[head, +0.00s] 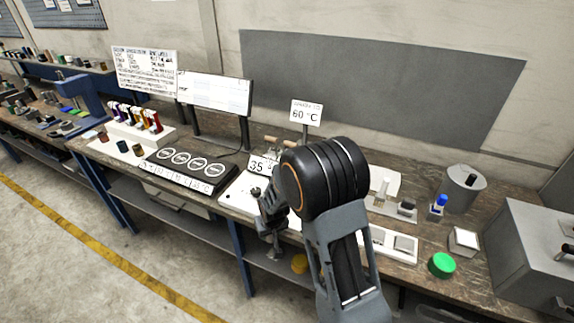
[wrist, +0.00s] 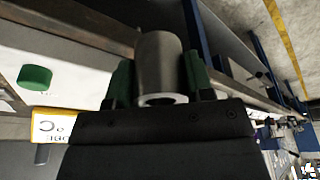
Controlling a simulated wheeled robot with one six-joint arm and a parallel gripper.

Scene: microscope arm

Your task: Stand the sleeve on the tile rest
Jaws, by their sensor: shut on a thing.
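The sleeve (wrist: 158,65) is a grey hollow cylinder, with its open end facing the camera in the wrist view. My gripper (wrist: 160,82) is shut on it, with one green-lined finger on each side. In the head view my gripper (head: 268,222) is at the front edge of the bench, left of my large black arm joint. The sleeve is hard to make out there. A pale holder with grey square tiles (head: 405,243) lies on the bench right of my arm and may be the tile rest. My arm hides part of it.
A dark panel with several round pads (head: 188,170) and a rack of coloured items (head: 135,128) stand to the left. A 60 °C sign (head: 306,113) stands behind my arm. A green disc (head: 442,265), a grey cylinder (head: 464,188) and a grey box (head: 525,250) are at the right.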

